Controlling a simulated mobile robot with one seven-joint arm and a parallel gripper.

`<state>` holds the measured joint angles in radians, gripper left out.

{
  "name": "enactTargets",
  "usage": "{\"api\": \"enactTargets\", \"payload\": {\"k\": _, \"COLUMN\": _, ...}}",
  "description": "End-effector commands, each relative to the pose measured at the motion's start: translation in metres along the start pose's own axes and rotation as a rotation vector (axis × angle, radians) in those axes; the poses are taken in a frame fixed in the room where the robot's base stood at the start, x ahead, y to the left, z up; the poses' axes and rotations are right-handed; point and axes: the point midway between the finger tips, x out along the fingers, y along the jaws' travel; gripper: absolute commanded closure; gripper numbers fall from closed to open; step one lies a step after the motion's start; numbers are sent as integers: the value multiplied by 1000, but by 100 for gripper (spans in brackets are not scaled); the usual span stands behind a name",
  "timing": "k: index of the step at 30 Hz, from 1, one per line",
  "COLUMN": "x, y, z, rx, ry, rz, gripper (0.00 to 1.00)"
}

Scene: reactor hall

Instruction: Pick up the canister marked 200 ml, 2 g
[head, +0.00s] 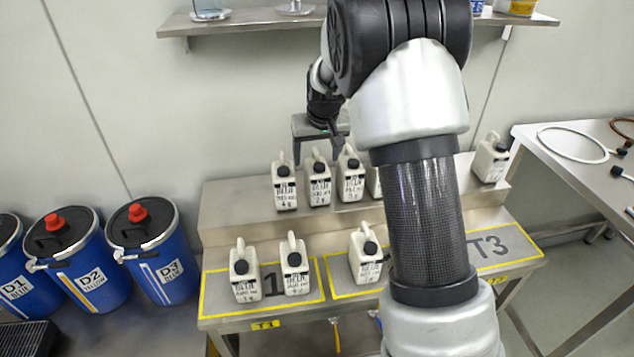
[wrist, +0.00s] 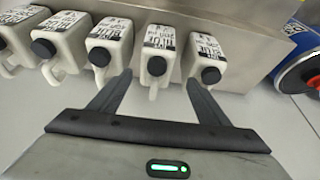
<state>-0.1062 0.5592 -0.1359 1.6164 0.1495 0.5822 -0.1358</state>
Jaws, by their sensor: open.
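Several white canisters with black caps and printed labels stand upright on the raised shelf and the lower bench. My gripper (head: 317,146) is open above the left part of the raised row, and its fingers also show in the wrist view (wrist: 159,78). In the wrist view, one canister (wrist: 160,47) lies ahead between the spread fingertips; it appears to be the second from the left in the head view (head: 318,181). Its label seems to read 200 ml and 2 g, but the print is small. Neighbouring canisters stand left (head: 284,188) and right (head: 350,178) of it. My arm partly hides another.
The lower bench holds canisters (head: 244,272), (head: 294,267) and (head: 365,258) in yellow-outlined areas. A lone canister (head: 490,160) stands at the raised shelf's right end. Blue drums (head: 155,255) stand left. A wall shelf (head: 260,22) is above, and a side table (head: 570,165) is at right.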

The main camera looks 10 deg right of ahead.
Motion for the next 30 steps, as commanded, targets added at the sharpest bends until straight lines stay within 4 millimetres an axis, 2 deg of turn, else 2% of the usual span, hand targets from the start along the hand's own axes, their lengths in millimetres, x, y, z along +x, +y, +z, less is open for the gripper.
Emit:
{"api": "enactTargets", "payload": {"k": 1, "x": 7, "y": 0, "z": 0, "rx": 0, "ry": -1, "rz": 0, "gripper": 30}}
{"api": "enactTargets", "payload": {"k": 8, "x": 22, "y": 2, "z": 0, "rx": 2, "ry": -1, "rz": 0, "gripper": 30}}
{"api": "enactTargets", "payload": {"k": 16, "x": 60, "y": 8, "z": -4, "rx": 1, "ry": -1, "rz": 0, "gripper": 30}}
{"api": "enactTargets", "payload": {"k": 25, "x": 65, "y": 8, "z": -4, "rx": 1, "ry": 1, "rz": 0, "gripper": 30}}
{"api": "enactTargets", "payload": {"k": 26, "x": 65, "y": 8, "z": -4, "rx": 1, "ry": 1, "rz": 0, "gripper": 31}}
{"api": "enactTargets", "payload": {"k": 30, "x": 65, "y": 8, "z": -4, "rx": 1, "ry": 1, "rz": 0, "gripper": 55}}
